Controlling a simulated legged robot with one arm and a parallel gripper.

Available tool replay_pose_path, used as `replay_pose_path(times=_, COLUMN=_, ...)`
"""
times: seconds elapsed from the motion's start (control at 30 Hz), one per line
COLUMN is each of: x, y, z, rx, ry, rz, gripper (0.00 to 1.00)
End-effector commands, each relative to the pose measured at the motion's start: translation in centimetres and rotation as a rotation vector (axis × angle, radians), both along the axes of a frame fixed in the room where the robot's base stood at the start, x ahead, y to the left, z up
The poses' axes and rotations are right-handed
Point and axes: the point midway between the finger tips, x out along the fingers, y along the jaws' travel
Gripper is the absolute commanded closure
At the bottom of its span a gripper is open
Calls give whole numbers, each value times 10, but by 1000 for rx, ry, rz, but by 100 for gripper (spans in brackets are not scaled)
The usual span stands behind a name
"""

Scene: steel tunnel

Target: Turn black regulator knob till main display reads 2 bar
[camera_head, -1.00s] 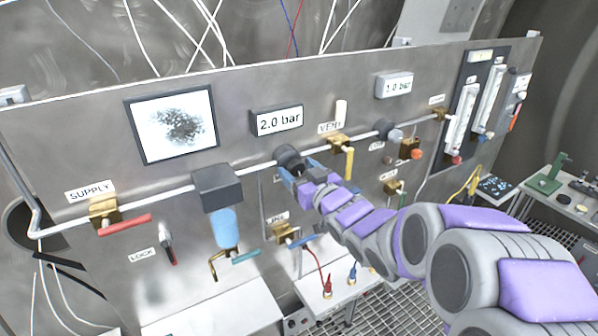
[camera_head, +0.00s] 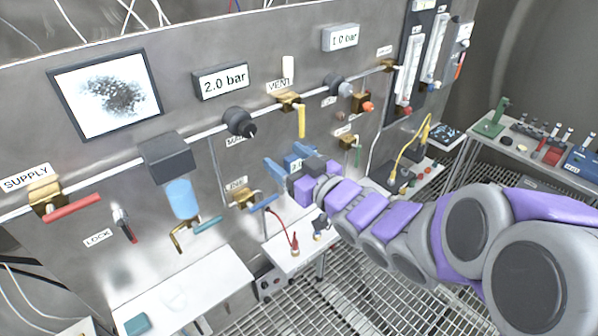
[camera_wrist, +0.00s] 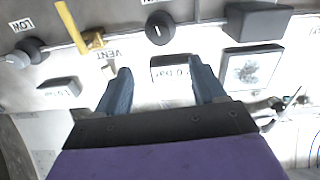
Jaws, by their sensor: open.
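The main display (camera_head: 221,81) on the steel panel reads 2.0 bar. The black regulator knob (camera_head: 239,122) sits below it on the pipe, with nothing touching it. In the wrist view the knob (camera_wrist: 158,28) shows at the top centre, beyond the fingertips, and the main display (camera_wrist: 172,68) appears upside down between the fingers. My gripper (camera_head: 276,170) is below and to the right of the knob in the head view, apart from it. Its two blue fingers (camera_wrist: 160,80) are spread wide with no object held.
A second display (camera_head: 340,37) reads 1.0 bar. The yellow vent lever (camera_head: 301,121), the red supply lever (camera_head: 73,207) and a blue lever (camera_head: 263,203) stick out from the panel. A white shelf (camera_head: 183,290) juts out at lower left. Grated floor lies below.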

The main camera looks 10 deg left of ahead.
Motion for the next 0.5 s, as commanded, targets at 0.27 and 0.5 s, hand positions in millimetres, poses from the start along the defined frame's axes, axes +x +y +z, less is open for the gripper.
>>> replay_pose_path(times=0.27, x=-17, y=-20, z=-4, rx=2, ry=-1, rz=0, gripper=31)
replay_pose_path(times=0.5, x=-22, y=-26, z=-3, rx=-2, ry=2, rz=0, gripper=31)
